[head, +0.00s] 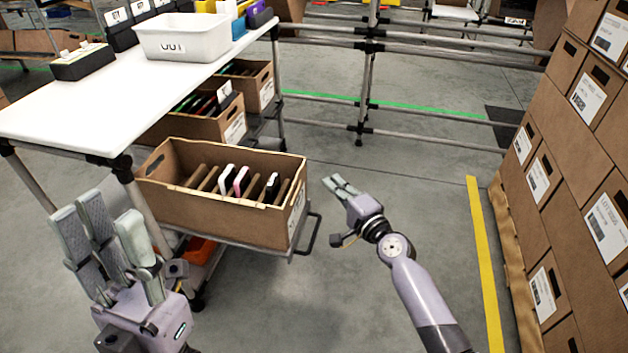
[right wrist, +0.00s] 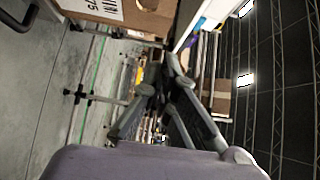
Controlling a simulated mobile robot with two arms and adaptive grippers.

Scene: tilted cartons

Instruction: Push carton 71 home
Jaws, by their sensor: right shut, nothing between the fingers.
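An open brown carton (head: 215,214) holds dividers and several thin white, pink and black items. It sits on a metal pull-out tray (head: 268,247) that sticks out from the white-topped bench. Its end label is too oblique to read in the head view. A carton with a white label (right wrist: 98,8) shows at the top of the right wrist view; I cannot confirm its number. My right gripper (head: 336,184) is shut and empty, to the right of the carton and apart from it. Its fingers also show in the right wrist view (right wrist: 168,68). My left gripper (head: 97,213) is open and empty, left of the carton.
The bench top (head: 50,113) carries a white bin (head: 190,45) and black boxes. More cartons (head: 212,122) stand on the rack behind. Stacked cartons (head: 570,190) line the right side, beyond a yellow floor stripe (head: 484,265). Open floor lies around my right arm.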

